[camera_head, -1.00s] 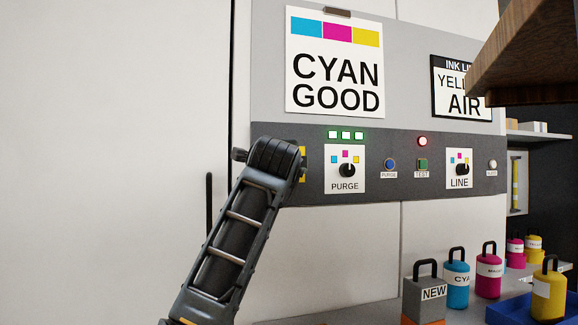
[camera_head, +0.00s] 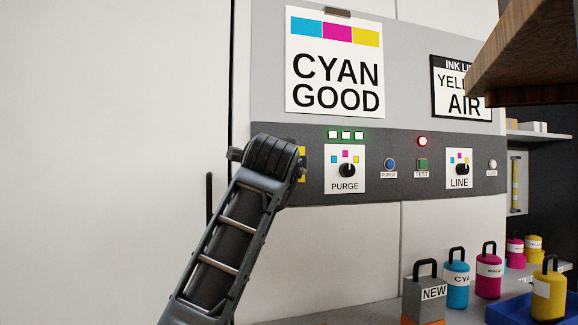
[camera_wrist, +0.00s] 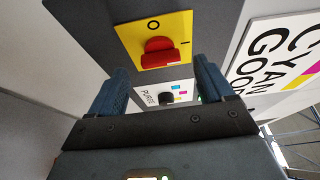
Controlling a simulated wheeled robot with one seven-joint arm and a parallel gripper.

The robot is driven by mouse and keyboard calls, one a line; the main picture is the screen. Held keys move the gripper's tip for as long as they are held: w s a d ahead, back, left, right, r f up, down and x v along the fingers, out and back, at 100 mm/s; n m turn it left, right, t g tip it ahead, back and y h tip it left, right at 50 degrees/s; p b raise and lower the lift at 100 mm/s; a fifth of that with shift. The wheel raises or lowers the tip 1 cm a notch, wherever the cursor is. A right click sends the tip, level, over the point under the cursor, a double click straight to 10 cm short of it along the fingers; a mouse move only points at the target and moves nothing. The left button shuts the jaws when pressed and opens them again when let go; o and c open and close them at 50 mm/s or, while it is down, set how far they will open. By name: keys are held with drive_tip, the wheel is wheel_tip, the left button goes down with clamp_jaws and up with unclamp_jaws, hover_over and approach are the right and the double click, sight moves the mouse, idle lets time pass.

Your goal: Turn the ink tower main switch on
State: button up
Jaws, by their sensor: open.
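The main switch is a red rotary knob (camera_wrist: 158,52) on a yellow plate (camera_wrist: 183,22) marked O and I in the wrist view. I cannot tell surely which mark the knob points to. In the head view only a yellow sliver of the plate (camera_head: 302,164) shows at the panel's left end, and my arm hides the rest. My gripper (camera_wrist: 163,80) is open and empty, with its two dark blue fingers apart. The knob shows beyond the fingertips, between their lines, apparently not touched. In the head view my gripper is hidden.
Right of the switch are a PURGE dial (camera_head: 347,170), buttons and a LINE dial (camera_head: 459,168). Three green lamps (camera_head: 346,135) and a red lamp (camera_head: 422,141) glow. Ink bottles (camera_head: 488,270) stand below right. A wooden overhang (camera_head: 525,55) juts in at upper right.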

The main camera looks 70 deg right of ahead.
drive_tip(key=shift+v, duration=2.6)
